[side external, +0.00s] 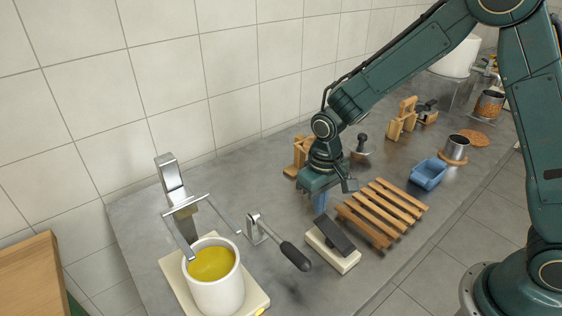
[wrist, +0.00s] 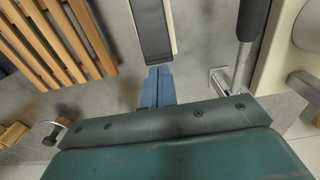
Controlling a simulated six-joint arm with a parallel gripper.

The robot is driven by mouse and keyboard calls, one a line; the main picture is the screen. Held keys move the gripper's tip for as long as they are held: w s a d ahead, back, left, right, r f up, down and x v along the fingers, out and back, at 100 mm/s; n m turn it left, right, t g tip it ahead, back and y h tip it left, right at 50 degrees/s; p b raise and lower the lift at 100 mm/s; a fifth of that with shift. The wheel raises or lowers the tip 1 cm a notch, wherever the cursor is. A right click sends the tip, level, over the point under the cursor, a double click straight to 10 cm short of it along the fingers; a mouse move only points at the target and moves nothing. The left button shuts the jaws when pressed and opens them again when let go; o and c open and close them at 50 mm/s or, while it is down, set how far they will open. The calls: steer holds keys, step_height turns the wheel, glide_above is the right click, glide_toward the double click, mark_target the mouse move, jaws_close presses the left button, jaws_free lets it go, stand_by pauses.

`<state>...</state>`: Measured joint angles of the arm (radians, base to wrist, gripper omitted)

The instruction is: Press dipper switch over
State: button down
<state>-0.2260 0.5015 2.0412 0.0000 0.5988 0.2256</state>
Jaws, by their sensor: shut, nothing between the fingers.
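The switch is a dark grey rocker (side external: 335,236) on a cream base (side external: 322,250), lying on the grey counter. Its rocker is tilted; the end nearer my gripper looks raised. In the wrist view the rocker (wrist: 152,32) is at top centre, on its pale base. My gripper (side external: 320,203) points down just behind the switch in the side view, with its blue fingers shut and empty. In the wrist view the fingertips (wrist: 158,73) are just short of the rocker's near end. I cannot tell whether they touch it.
A wooden slatted rack (side external: 382,212) stands close to the right of the switch. A lever with a black handle (side external: 295,256) is to its left, then a white pot of yellow honey (side external: 226,292) under a metal gate frame (side external: 178,203). A blue tray (side external: 428,174) sits farther back.

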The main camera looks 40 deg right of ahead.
steer(key=shift+f, duration=1.9)
stand_by(0.5)
steer(key=shift+r, duration=0.25)
stand_by(0.4)
steer(key=shift+w, duration=0.25)
steer(key=shift+w+r, duration=0.15)
steer(key=shift+w, duration=1.25)
steer(key=shift+w+r, duration=0.15)
steer(key=shift+w, duration=1.2)
step_height(320, 180, up, 8)
